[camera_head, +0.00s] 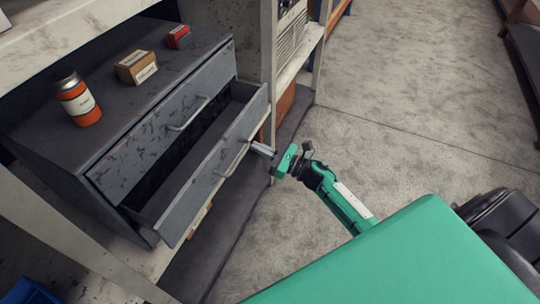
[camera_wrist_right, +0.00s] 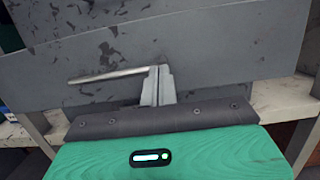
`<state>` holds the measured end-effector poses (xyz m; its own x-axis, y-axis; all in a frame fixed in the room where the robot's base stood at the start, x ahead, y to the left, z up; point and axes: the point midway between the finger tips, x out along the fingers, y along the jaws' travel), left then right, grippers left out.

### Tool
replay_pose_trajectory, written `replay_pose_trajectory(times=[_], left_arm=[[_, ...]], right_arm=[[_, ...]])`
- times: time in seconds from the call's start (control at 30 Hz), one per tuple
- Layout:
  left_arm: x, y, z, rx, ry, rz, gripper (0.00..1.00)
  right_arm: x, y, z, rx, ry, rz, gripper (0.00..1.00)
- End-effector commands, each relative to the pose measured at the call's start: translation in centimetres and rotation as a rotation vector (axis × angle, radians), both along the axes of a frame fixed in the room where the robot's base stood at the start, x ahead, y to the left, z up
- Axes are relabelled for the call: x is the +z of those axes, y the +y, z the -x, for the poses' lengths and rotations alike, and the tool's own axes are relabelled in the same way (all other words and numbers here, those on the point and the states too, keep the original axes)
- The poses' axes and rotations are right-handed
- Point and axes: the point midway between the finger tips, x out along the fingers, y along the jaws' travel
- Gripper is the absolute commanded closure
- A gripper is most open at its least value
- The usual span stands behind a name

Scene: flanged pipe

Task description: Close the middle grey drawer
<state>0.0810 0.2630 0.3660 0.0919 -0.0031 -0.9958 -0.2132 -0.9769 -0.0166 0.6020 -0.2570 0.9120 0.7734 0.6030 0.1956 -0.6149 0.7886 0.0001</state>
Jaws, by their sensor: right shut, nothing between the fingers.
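The grey drawer cabinet (camera_head: 60,145) stands on a shelf at the left in the head view. Its upper drawer (camera_head: 160,130) is shut. The drawer below it (camera_head: 210,175) stands open, with a dark, empty-looking inside. Its bar handle (camera_head: 232,160) is on the front face. My right gripper (camera_head: 258,147) is shut and empty, its tips at that front near the handle's right end. In the right wrist view the shut fingers (camera_wrist_right: 158,82) are in front of the grey drawer face, by the end of the handle (camera_wrist_right: 108,76); I cannot tell whether they touch. My left gripper is not in view.
On the cabinet top stand an orange bottle (camera_head: 79,98), a cardboard box (camera_head: 136,67) and a small red box (camera_head: 179,37). A pale shelf post (camera_head: 268,60) rises close behind the open drawer's right end. The concrete floor (camera_head: 420,100) at the right is clear.

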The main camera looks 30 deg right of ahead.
Motion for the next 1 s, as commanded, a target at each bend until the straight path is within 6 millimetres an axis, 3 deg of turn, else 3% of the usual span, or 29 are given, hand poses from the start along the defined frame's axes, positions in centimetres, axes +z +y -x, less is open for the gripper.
replay_pose_trajectory(times=[0.03,0.3,0.4,0.6,1.0], left_arm=[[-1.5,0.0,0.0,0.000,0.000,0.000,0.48],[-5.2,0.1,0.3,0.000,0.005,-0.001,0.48],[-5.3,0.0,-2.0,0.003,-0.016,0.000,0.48],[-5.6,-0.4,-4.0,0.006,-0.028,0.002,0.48],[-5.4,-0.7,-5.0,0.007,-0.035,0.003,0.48]], right_arm=[[-0.5,0.8,-1.0,0.001,-0.007,-0.001,1.00],[-0.5,4.5,-5.7,0.001,-0.006,0.000,1.00],[-0.4,5.6,-7.2,0.001,-0.005,0.000,1.00],[-0.2,7.2,-9.2,0.001,-0.002,0.000,1.00],[0.2,7.9,-10.1,0.000,-0.002,-0.002,1.00]])
